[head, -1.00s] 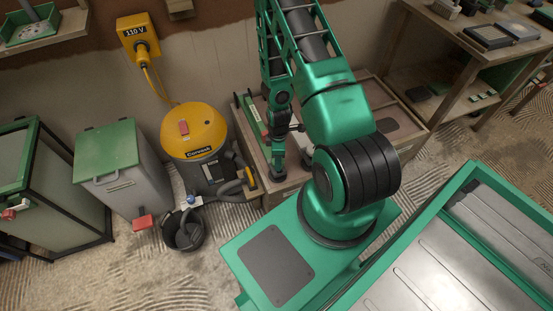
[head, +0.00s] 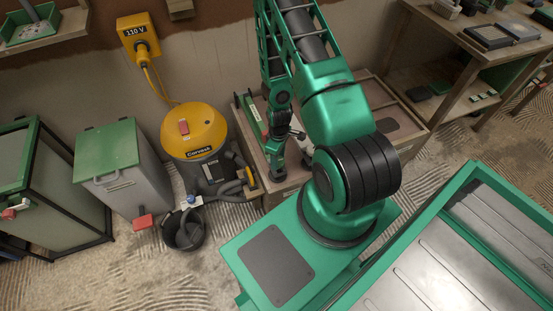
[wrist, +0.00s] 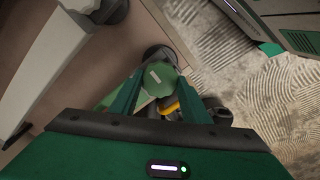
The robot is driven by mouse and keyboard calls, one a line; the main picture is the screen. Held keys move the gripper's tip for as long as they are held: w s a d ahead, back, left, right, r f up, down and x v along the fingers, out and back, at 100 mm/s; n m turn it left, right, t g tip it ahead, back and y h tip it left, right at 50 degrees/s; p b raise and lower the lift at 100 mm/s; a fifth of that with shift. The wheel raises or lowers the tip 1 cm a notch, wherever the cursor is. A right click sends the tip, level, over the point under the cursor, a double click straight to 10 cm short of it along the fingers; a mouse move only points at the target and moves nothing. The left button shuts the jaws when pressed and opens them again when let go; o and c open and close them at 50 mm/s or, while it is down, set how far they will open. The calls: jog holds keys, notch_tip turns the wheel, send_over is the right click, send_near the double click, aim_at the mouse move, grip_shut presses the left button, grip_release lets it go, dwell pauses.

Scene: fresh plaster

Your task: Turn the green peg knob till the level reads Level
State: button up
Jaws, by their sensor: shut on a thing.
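The green peg knob (wrist: 160,78) shows in the wrist view, with a small pale mark on its face. The two dark green fingers of my gripper (wrist: 159,92) stand on either side of it and are shut on it. In the head view my gripper (head: 278,170) is low at the near left edge of the wooden bench, and the arm above partly covers the area; I cannot make out the knob there. A long green piece with a pale strip (head: 253,116) lies along the bench's left side. I cannot read any level on it.
The wooden bench (head: 385,102) stands under my arm. A yellow and grey vacuum (head: 194,135) with a hose and a black bucket (head: 184,238) are to its left. A grey bin with green lid (head: 106,150) stands further left. A shelf table (head: 470,60) is at right.

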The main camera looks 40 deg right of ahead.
jog(key=m, duration=0.4)
jog(key=shift+w+d+m, duration=0.1)
jog(key=shift+w+m, duration=0.05)
jog(key=shift+m, duration=2.05)
jog(key=o, duration=1)
jog(key=shift+o, duration=0.2)
jog(key=shift+r, duration=0.1)
notch_tip(320, 180, up, 11)
jog(key=shift+f, duration=0.2)
